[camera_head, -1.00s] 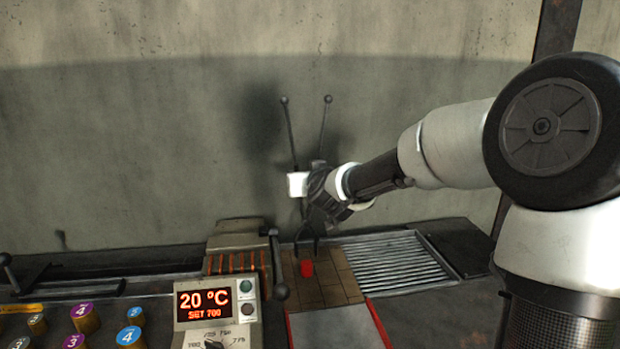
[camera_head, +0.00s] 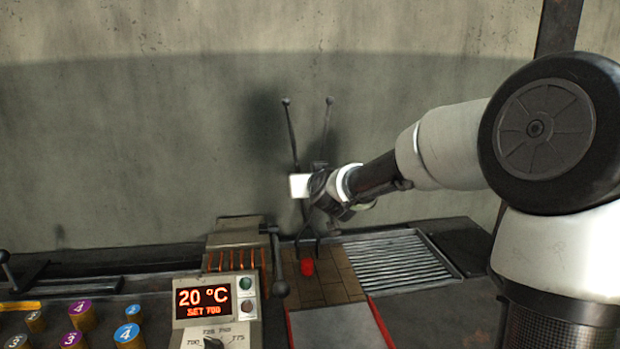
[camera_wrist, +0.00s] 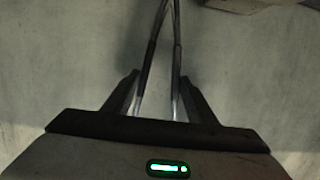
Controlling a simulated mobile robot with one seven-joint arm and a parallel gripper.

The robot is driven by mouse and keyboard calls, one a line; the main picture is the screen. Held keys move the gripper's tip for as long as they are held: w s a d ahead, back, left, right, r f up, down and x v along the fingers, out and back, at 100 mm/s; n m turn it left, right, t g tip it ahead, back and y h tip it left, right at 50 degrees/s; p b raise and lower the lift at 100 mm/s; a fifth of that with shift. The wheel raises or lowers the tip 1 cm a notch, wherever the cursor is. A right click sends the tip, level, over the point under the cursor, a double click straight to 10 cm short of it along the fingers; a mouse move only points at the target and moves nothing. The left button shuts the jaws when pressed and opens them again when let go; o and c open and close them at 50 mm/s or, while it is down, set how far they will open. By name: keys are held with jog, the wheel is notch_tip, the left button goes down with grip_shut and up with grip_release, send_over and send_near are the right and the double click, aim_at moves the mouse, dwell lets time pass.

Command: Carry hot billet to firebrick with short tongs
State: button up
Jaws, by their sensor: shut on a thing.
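My gripper (camera_head: 326,190) is shut on the short tongs (camera_head: 292,132), which hang with their ball-ended handles up and jaws down. In the wrist view the dark fingers of my gripper (camera_wrist: 160,100) flank the two tong reins (camera_wrist: 161,45). The hot billet (camera_head: 307,267) is a small glowing red cylinder just below the tong jaws. I cannot tell whether the jaws are clamped on it. It shows at or just over the brown tiled firebrick (camera_head: 337,286); contact is unclear.
A furnace (camera_head: 236,240) with glowing slots and a lever stands left of the firebrick. A control box (camera_head: 215,302) reads 20 °C in front of it. A metal grate (camera_head: 400,262) lies to the right. Numbered billets (camera_head: 80,315) stand at the lower left. The wall is close behind.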

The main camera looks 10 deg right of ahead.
dwell(0.3)
jog(key=shift+f+b, duration=1.35)
jog(key=shift+b, duration=0.05)
jog(key=shift+f, duration=0.15)
jog(key=shift+f+b, duration=0.95)
jog(key=shift+b, duration=0.15)
grip_shut()
notch_tip(320, 180, up, 11)
jog(key=p, duration=0.7)
jog(key=shift+r, duration=0.15)
jog(key=shift+w, duration=0.1)
